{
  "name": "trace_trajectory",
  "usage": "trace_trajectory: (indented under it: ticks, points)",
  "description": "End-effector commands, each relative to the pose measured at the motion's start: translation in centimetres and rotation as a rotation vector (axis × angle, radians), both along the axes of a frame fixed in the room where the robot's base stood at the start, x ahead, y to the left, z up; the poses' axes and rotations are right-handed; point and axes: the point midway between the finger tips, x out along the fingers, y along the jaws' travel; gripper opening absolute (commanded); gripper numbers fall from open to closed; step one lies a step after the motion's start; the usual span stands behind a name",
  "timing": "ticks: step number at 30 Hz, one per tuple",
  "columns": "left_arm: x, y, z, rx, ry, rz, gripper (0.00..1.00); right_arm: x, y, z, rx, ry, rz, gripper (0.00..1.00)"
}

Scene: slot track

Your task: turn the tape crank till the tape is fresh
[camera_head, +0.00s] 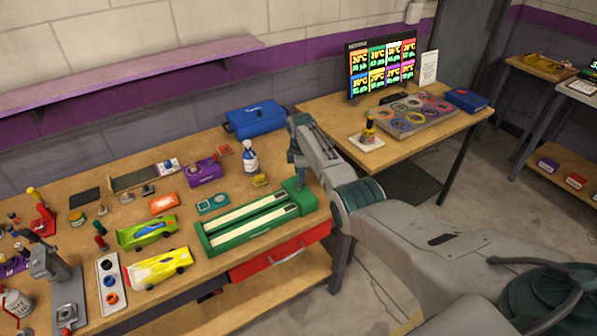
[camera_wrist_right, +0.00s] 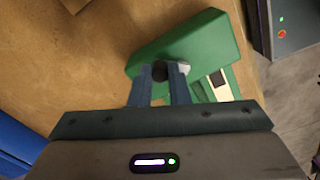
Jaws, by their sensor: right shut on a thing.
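The green tape unit (camera_head: 203,236) lies on the wooden workbench, with two pale tape strips (camera_head: 245,219) along its top and a raised green block (camera_head: 306,197) at its right end. In the right wrist view the green block (camera_wrist_right: 205,42) fills the upper middle, and a small dark crank knob (camera_wrist_right: 160,72) with a light part beside it sits at its near side. My right gripper (camera_wrist_right: 163,80) is shut on this knob. In the head view my right gripper (camera_head: 298,183) is over the block and hides the crank. My left gripper is in no view.
Two toy cars, green (camera_head: 146,232) and yellow (camera_head: 158,268), lie left of the unit. A spray bottle (camera_head: 249,158), a yellow sponge (camera_head: 260,181) and a blue box (camera_head: 256,119) stand behind it. A red drawer (camera_head: 268,263) is below the bench top.

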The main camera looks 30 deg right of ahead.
Motion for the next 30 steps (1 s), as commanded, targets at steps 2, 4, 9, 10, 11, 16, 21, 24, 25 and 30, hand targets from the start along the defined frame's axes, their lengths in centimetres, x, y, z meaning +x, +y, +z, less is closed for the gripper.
trace_trajectory:
  ticks: [2, 4, 9, 10, 11, 16, 21, 24, 25, 30]
  points:
    - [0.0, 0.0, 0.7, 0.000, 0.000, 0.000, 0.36, -0.1, -0.2, 0.4, -0.001, -0.003, -0.071, 0.00]
    - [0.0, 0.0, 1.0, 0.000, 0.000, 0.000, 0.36, -0.2, -0.4, 0.4, -0.002, -0.004, -0.138, 0.00]
    - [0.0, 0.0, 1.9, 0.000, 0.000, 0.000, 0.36, -0.5, -0.7, 0.5, -0.002, -0.003, -0.299, 0.00]
    - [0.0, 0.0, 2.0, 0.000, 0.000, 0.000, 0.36, -0.5, -0.7, 0.5, -0.002, -0.003, -0.327, 0.00]
    - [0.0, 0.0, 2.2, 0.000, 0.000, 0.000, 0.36, -0.6, -0.8, 0.5, -0.002, -0.003, -0.355, 0.00]
    - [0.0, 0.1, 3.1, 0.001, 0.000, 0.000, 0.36, -1.0, -1.0, 0.5, -0.002, -0.004, -0.517, 0.00]
    - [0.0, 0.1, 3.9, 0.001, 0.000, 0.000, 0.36, -1.4, -1.1, 0.5, -0.002, -0.003, -0.675, 0.00]
    - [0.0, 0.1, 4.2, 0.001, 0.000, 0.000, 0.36, -1.6, -1.2, 0.5, -0.001, -0.004, -0.762, 0.00]
    - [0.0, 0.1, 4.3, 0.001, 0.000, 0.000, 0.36, -1.7, -1.2, 0.4, -0.001, -0.004, -0.787, 0.00]
    - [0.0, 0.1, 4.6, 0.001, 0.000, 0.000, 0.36, -2.0, -1.2, 0.3, 0.000, -0.005, -0.910, 0.00]
